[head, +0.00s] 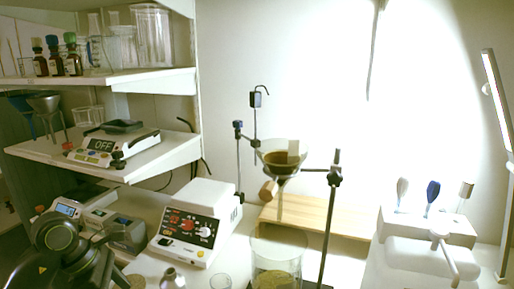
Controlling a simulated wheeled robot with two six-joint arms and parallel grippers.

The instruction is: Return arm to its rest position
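My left arm (58,240), dark with a round joint and a yellow warning mark, is folded in the lower left corner. Dark parts at its right end may be my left gripper (112,262); its fingertips are not clear, and I see nothing held there. My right arm and gripper are not in view.
A white device with knobs (187,235) stands right of my arm. A stand holds a funnel (284,158) over a glass beaker (277,275). A scale (112,145) sits on the lower shelf (160,163). A wooden riser (335,219) stands behind.

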